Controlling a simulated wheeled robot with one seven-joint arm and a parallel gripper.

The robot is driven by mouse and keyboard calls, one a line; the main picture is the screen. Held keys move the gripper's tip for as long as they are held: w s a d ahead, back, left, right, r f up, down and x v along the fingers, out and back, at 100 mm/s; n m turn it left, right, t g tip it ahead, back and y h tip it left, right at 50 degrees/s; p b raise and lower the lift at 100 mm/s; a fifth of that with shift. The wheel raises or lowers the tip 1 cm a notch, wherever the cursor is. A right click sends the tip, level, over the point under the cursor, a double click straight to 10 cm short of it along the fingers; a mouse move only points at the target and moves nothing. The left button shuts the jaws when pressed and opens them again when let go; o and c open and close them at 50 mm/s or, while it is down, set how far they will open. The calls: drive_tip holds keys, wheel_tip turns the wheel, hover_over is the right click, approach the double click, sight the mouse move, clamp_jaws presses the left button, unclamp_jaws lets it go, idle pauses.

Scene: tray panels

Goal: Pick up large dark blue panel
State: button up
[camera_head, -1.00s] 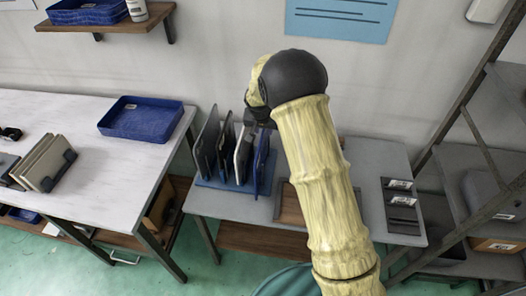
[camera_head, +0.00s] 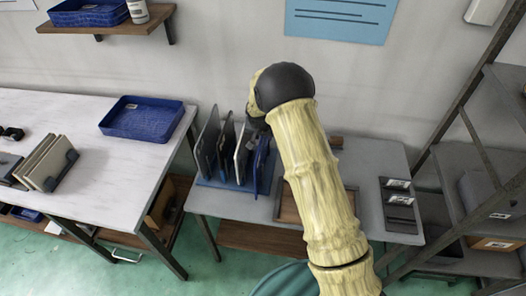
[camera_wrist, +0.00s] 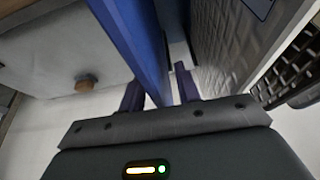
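The large dark blue panel (camera_head: 261,168) stands upright at the right end of a blue rack (camera_head: 212,183) on the grey table. In the wrist view the blue panel (camera_wrist: 143,45) runs down between the two fingers of my gripper (camera_wrist: 160,88). The gripper is open around its edge, with a visible gap on the right finger's side. In the head view my gripper (camera_head: 256,124) is at the panel's top, partly hidden by my arm.
Grey and white panels (camera_head: 241,152) stand close to the left in the same rack. A brown wooden tray (camera_head: 289,206) lies to the right. A blue tray (camera_head: 142,118) sits on the white table. A metal shelf (camera_head: 470,170) stands at the right.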

clamp_jaws()
wheel_tip(320, 180, up, 18)
drive_tip(key=b, duration=0.2)
drive_tip(key=shift+b, duration=0.4)
idle(0.5)
